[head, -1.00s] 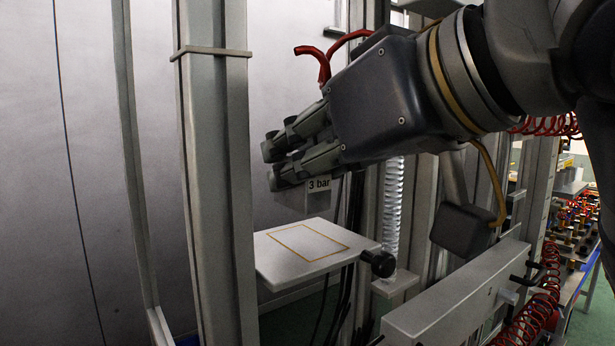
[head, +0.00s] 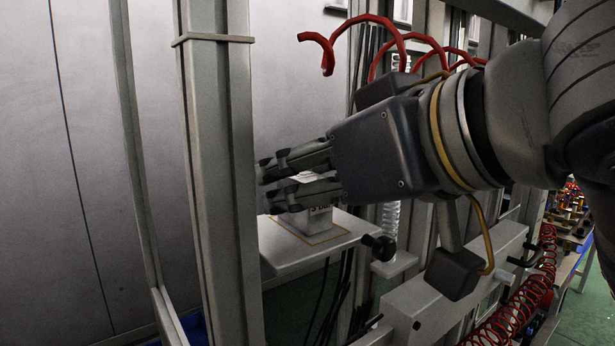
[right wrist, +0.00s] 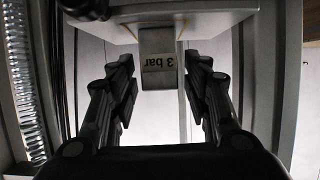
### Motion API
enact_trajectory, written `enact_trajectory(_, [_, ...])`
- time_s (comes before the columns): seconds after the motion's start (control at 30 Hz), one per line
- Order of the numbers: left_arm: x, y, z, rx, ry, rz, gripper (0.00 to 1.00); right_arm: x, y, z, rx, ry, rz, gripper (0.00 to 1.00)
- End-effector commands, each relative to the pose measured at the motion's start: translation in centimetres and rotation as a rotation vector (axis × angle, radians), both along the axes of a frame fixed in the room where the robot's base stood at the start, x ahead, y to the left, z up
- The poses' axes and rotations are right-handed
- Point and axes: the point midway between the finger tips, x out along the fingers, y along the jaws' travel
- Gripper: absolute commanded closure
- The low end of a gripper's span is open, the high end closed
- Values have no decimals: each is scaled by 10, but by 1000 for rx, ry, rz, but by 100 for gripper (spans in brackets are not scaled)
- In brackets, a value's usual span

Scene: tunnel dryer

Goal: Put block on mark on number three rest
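The pale grey block (head: 307,219) with a "3 bar" label stands upright on the light grey rest plate (head: 281,258). An orange rectangular outline, the mark (head: 336,237), shows on the plate around the block's front and right; its far part is hidden. My right gripper (head: 262,187) has its fingers around the block's upper part, the pale top showing between them. In the right wrist view, which is upside down, the block (right wrist: 158,62) stands between the open right gripper's fingers (right wrist: 160,75), with gaps at both sides. My left gripper is not in view.
A grey upright post (head: 217,170) stands close left of the plate. A black knob (head: 380,246) sticks out at the plate's right corner. Red coiled hoses (head: 405,45) hang above and behind my right arm. A grey box beam (head: 420,310) lies at lower right.

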Motion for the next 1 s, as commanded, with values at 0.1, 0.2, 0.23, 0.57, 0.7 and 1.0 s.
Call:
enact_trajectory(0.1, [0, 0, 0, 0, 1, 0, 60, 0, 0, 0, 0, 0, 0, 55])
enact_trajectory(0.2, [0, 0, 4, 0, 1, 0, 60, 0, 0, 4, 0, 0, 0, 55])
enact_trajectory(0.23, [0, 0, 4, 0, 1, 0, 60, -1, 0, 5, 1, -1, 0, 55])
enact_trajectory(0.57, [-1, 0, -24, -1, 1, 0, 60, -50, -36, 26, 3, -7, -1, 55])
enact_trajectory(0.7, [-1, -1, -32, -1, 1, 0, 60, -71, -51, 37, 2, -4, 0, 55])
enact_trajectory(1.0, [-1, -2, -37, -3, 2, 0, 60, -90, -65, 48, 0, 0, -1, 55])
